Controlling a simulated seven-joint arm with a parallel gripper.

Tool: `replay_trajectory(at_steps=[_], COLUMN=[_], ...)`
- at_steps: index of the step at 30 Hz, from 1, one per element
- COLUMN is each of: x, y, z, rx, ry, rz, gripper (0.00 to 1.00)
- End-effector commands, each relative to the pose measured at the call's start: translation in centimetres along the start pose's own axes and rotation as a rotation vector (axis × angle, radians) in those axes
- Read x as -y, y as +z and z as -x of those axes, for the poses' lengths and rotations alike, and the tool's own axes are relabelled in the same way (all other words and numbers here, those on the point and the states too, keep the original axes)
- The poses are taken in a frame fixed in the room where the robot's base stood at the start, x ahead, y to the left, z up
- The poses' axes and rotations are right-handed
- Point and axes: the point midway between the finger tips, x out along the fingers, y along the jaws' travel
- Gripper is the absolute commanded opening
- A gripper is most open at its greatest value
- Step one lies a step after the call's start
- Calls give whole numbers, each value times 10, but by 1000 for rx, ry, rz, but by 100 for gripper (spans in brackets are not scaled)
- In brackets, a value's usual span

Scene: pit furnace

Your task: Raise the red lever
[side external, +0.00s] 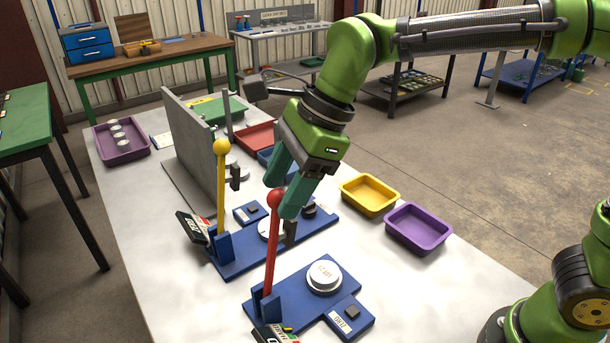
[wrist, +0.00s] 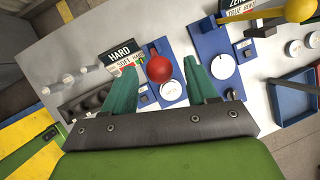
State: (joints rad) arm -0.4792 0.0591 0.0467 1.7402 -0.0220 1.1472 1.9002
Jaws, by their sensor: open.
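The red lever (side external: 270,250) stands nearly upright on a blue base plate (side external: 333,270), with a red ball on top. My gripper (side external: 281,198) is open, with teal fingers pointing down around the ball's height. In the wrist view, the red ball (wrist: 159,69) sits between the two fingers of my gripper (wrist: 161,64), with a visible gap on each side. I see no contact with the ball. A sign reading HARD and SOFT (wrist: 122,58) stands beside the lever's base.
A yellow lever (side external: 221,190) stands on another blue plate just behind. A grey upright panel (side external: 190,140) rises farther back. Yellow (side external: 369,194) and purple (side external: 418,227) trays lie right. Another purple tray (side external: 121,141) holds white discs.

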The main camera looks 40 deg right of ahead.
Motion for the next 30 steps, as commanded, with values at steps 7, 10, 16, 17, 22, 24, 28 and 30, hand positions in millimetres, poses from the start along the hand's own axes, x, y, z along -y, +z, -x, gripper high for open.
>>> replay_trajectory(at_steps=[7, 10, 16, 17, 22, 24, 28, 30], x=[1, 1, 1, 1, 0, 0, 0, 0], y=[0, 0, 0, 0, 0, 0, 0, 0], z=[64, 86, 113, 116, 122, 122, 122, 122], rx=[3, 2, 1, 1, 0, 0, 0, 0], ry=[-7, -6, -3, -3, -2, -2, -2, -2], rz=[-1, -1, -2, -1, 0, 0, 0, 3], gripper=[58, 58, 58, 58, 58, 58, 58, 58])
